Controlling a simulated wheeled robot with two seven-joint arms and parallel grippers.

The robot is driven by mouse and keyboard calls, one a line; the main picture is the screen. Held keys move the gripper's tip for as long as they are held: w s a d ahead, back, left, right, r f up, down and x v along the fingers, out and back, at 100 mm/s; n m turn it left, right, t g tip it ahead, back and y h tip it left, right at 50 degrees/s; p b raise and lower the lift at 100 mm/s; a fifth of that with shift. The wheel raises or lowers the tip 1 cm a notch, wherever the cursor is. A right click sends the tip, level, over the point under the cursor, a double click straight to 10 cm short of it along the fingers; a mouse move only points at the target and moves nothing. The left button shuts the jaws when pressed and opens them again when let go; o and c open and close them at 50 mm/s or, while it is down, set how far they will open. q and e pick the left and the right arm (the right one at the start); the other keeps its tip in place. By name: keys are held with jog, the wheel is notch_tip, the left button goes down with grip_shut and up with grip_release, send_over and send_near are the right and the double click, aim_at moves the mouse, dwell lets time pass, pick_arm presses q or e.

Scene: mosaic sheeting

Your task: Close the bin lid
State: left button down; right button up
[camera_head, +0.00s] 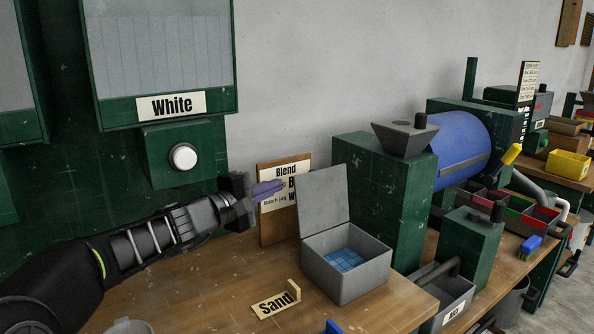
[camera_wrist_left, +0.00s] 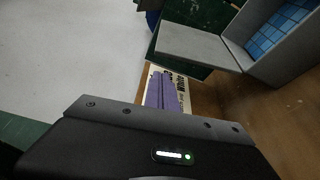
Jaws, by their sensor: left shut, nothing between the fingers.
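The grey bin (camera_head: 345,278) stands on the wooden bench in the head view, with blue tiles (camera_head: 344,259) on its floor. Its lid (camera_head: 324,200) stands up, open, at the back left edge. The bin (camera_wrist_left: 282,50) and the lid (camera_wrist_left: 197,46) also show in the wrist view. My left gripper (camera_head: 275,188) is shut and empty, its purple fingers to the left of the raised lid and apart from it in the picture. The fingers also show in the left wrist view (camera_wrist_left: 165,93). My right gripper is not in view.
A "Blend" board (camera_head: 275,228) stands behind the gripper. A "Sand" sign (camera_head: 275,303) lies in front of the bin. A green machine with a blue drum (camera_head: 460,145) stands right of the bin. A "White" dispenser (camera_head: 165,60) is above my left arm.

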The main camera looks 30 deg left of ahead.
aim_at(318, 198)
pick_arm(q)
jog(key=shift+s+r, duration=0.1)
jog(key=shift+s, duration=0.05)
jog(key=p+x, duration=0.1)
jog(key=x, duration=0.9)
jog(key=shift+p, duration=0.35)
